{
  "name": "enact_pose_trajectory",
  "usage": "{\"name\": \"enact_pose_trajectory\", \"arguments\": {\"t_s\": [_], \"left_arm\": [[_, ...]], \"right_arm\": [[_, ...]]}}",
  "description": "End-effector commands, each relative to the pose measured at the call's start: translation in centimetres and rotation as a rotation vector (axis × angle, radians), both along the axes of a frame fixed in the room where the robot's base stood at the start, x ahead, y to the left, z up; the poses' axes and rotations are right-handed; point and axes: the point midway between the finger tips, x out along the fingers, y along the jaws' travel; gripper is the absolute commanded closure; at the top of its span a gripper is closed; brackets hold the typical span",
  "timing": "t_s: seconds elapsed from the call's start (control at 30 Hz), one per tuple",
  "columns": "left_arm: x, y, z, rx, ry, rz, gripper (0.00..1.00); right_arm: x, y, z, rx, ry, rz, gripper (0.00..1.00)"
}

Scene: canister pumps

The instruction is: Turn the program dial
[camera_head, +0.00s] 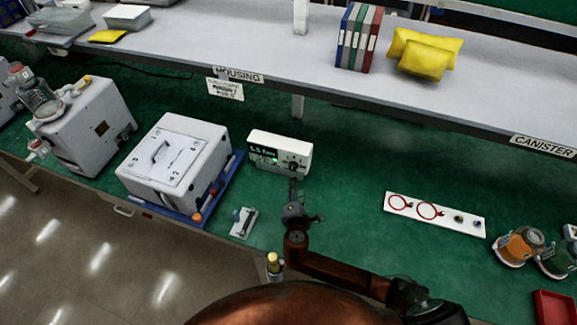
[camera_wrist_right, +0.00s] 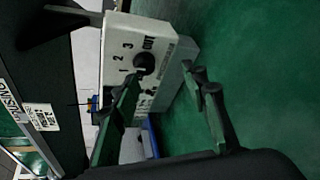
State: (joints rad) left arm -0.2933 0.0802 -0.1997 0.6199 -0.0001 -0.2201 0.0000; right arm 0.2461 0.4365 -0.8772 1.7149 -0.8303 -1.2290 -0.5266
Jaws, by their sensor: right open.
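My right gripper (camera_head: 302,199) is just in front of the box, near the dial. In the right wrist view its fingers (camera_wrist_right: 168,82) are spread with nothing between them. One fingertip is close to the dial; I cannot tell whether it touches. My left gripper is not in view.
A white lidded housing (camera_head: 165,150) on a blue tray stands left of the box. A white strip with red rings (camera_head: 434,213) and canisters (camera_head: 521,245) are to the right. A shelf (camera_head: 290,60) runs behind. The green mat between is clear.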

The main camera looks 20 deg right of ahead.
Motion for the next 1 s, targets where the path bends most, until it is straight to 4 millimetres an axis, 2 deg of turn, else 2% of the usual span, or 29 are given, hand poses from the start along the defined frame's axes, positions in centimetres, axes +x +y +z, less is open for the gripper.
{"name": "enact_pose_trajectory", "arguments": {"t_s": [0.17,0.43,0.6,0.8,1.0], "left_arm": [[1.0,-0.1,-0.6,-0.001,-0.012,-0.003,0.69],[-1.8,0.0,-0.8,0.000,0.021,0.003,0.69],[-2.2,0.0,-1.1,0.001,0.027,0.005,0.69],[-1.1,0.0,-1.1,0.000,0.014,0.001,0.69],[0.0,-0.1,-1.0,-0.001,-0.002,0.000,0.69]], "right_arm": [[1.8,1.4,0.6,-0.120,-0.042,0.067,0.59],[5.5,0.7,-0.2,-0.125,-0.044,0.072,0.59],[7.6,0.0,-0.7,-0.123,-0.043,0.070,0.59],[8.7,-0.4,-1.0,-0.118,-0.042,0.069,0.59],[8.7,-0.6,-1.1,-0.118,-0.041,0.067,0.59]]}}
